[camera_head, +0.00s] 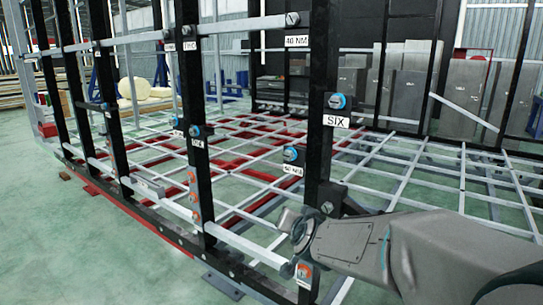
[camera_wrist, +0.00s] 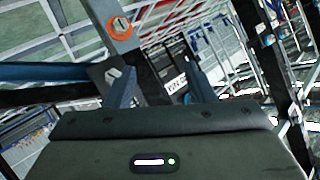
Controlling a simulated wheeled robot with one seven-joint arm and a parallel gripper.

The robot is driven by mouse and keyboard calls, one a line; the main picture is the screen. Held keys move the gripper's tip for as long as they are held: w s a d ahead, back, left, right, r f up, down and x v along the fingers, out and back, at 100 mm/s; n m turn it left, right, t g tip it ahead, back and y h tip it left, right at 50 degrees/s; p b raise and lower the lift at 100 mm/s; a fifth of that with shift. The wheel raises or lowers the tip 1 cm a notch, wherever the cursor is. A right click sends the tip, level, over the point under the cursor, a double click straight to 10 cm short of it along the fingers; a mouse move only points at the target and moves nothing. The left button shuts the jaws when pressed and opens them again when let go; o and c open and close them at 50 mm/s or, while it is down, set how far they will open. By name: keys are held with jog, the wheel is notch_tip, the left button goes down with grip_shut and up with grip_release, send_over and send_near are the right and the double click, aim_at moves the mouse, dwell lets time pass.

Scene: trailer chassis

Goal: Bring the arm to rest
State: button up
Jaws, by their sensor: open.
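My arm (camera_head: 400,250) reaches in from the lower right of the head view toward the black post labelled SIX (camera_head: 322,140). Its far end is close to the lower part of that post; I cannot tell whether it touches. In the wrist view my gripper (camera_wrist: 161,78) has its two fingers spread apart with nothing held between them. A white label (camera_wrist: 176,84) on a dark post shows between the fingers, its text hard to read. An orange-ringed bolt (camera_wrist: 120,26) on a metal bar is just beyond the left finger.
Black posts with blue-ringed bolts (camera_head: 338,101) and labels line the chassis side. A grey and red floor lattice (camera_head: 400,180) spreads behind them. Grey panels (camera_head: 460,95) lean at the back. Green floor (camera_head: 60,240) is clear at the lower left.

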jog(key=s+d+r+n+g+p, duration=0.1)
jog(key=s+d+g+p, duration=0.2)
jog(key=s, duration=0.5)
jog(key=s+d+r+n+g+h+p, duration=0.1)
jog(key=s+d+g+p, duration=0.2)
jog(key=s, duration=0.6)
jog(key=s+d+r+n+g+p, duration=0.1)
jog(key=s+g+p, duration=0.3)
jog(key=s, duration=0.5)
jog(key=shift+s+d+r+n+p, duration=0.2)
jog(key=shift+d+n+p, duration=0.35)
jog(key=shift+d, duration=0.35)
jog(key=shift+c, duration=1.4)
jog(key=shift+d, duration=0.1)
